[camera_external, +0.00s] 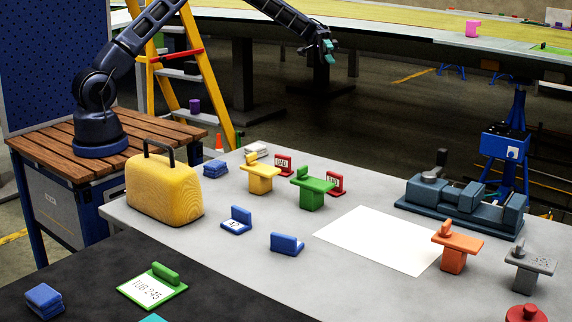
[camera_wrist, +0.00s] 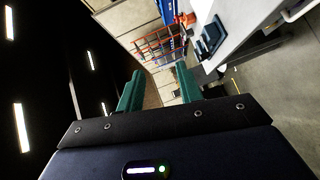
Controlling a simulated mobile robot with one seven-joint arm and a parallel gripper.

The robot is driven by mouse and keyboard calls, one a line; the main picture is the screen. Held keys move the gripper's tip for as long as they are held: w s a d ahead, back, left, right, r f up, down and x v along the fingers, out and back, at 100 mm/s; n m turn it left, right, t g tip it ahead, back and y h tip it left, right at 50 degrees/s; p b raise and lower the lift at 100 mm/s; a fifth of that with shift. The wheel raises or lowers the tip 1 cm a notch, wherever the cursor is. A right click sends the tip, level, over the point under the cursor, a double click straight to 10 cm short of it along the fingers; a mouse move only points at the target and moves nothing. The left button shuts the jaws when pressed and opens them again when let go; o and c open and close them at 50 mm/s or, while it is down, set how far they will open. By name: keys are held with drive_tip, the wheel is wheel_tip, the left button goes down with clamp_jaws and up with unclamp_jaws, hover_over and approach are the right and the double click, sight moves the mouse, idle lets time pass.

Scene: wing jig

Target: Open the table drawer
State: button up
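The grey table (camera_external: 300,255) fills the lower part of the external view. No drawer front shows on it there. In the wrist view the table (camera_wrist: 238,22) is tilted at the upper right, and a pale curved bar like a handle (camera_wrist: 298,12) shows by its side. I cannot tell whether it belongs to a drawer. My gripper (camera_external: 328,52) is in the air beyond the table's far side, pointing down in the external view. In the wrist view its two green fingers (camera_wrist: 160,82) are apart, with nothing between them.
A blue-grey vise (camera_external: 465,203), a yellow case (camera_external: 163,190), a white sheet (camera_external: 380,240) and several coloured blocks and stands are on the table. A yellow ladder (camera_external: 205,85) stands behind my base. A long curved structure (camera_external: 410,45) spans the back. Open floor lies between it and the table.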

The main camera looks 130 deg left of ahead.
wheel_tip(320, 180, down, 42)
drive_tip(key=x, duration=1)
drive_tip(key=shift+w+d, duration=0.25)
drive_tip(key=shift+d, duration=0.05)
clamp_jaws()
